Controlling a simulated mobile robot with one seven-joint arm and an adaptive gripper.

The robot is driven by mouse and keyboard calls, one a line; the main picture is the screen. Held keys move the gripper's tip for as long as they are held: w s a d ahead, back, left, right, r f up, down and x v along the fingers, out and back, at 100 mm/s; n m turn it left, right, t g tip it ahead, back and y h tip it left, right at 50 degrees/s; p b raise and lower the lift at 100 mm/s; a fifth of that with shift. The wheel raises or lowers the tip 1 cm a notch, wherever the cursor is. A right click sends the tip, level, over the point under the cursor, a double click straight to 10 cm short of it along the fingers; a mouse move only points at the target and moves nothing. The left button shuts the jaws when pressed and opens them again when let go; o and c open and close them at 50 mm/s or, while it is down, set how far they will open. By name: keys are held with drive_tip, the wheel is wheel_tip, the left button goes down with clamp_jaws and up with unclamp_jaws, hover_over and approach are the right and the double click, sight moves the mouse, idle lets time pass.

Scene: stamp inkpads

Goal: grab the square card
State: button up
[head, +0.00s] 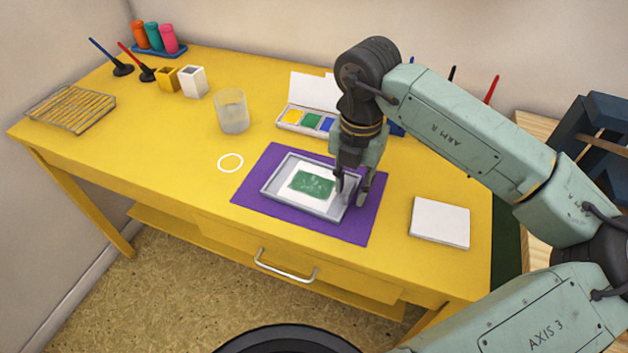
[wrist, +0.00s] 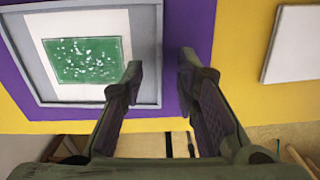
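A white card with a green, white-speckled patch (head: 313,184) lies in a grey tray (head: 277,178) on a purple mat (head: 262,160). The card and its green patch (wrist: 87,60) also show in the wrist view. A plain white square piece (head: 440,221) lies flat on the desk to the right of the mat; part of it shows at the wrist view's upper right (wrist: 293,45). My gripper (head: 351,192) is open and empty at the tray's right rim. In the wrist view, its fingers (wrist: 161,70) appear either side of that rim; contact cannot be told.
A paint box (head: 291,117) with a raised white lid stands behind the tray. A slatted rack (head: 70,108) is at far left. The desk's front left is clear.

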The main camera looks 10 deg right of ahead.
drive_tip(key=shift+f, duration=0.65)
drive_tip(key=shift+c, duration=0.4)
clamp_jaws()
